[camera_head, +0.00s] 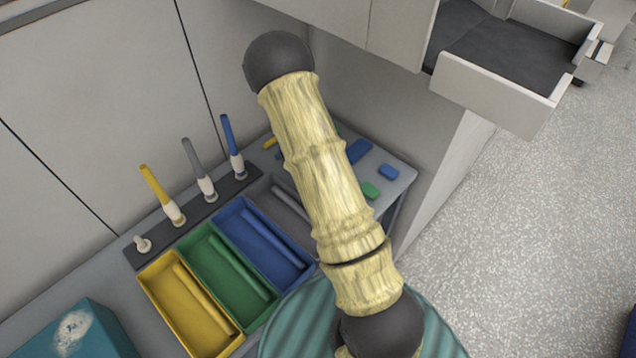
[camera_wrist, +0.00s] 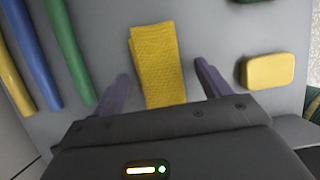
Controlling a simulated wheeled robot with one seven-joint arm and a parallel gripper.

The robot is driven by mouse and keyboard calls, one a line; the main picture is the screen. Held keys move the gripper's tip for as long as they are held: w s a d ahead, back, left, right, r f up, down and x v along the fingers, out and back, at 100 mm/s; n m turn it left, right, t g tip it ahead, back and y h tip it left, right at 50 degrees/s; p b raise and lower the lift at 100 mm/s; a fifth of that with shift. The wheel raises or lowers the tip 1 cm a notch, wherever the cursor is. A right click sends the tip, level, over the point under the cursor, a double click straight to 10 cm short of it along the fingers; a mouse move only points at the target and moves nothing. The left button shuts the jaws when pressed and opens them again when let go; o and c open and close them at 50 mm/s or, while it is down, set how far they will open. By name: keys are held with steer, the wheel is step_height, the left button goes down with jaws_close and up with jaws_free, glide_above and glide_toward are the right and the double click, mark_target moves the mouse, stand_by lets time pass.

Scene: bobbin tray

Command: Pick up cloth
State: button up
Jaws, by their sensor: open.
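A yellow folded cloth (camera_wrist: 155,55) with a woven texture lies flat on the grey table in the wrist view. My gripper (camera_wrist: 163,80) is open, with one purple finger on each side of the cloth's near part. The cloth's near end is hidden behind the gripper body. I cannot tell whether the fingers are level with the cloth or above it. In the head view my arm covers most of this area, and a small yellow patch (camera_head: 270,143) left of the arm may be part of the cloth. My gripper is not visible there.
A yellow block (camera_wrist: 270,71) lies right of the gripper. Blue (camera_wrist: 33,55) and green (camera_wrist: 68,50) rods lie to the left. The head view shows yellow (camera_head: 222,350), green (camera_head: 250,318) and blue trays (camera_head: 302,281), upright handles on a dark rack (camera_head: 200,215), and an open drawer (camera_head: 495,92).

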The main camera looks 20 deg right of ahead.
steer(key=shift+c, duration=0.5)
steer(key=c, duration=1)
steer(key=shift+o, duration=0.2)
steer(key=shift+r, duration=0.1)
step_height(320, 180, up, 10)
steer(key=p, duration=0.2)
steer(key=shift+p, duration=0.4)
steer(key=o, duration=0.4)
steer(key=c, duration=0.3)
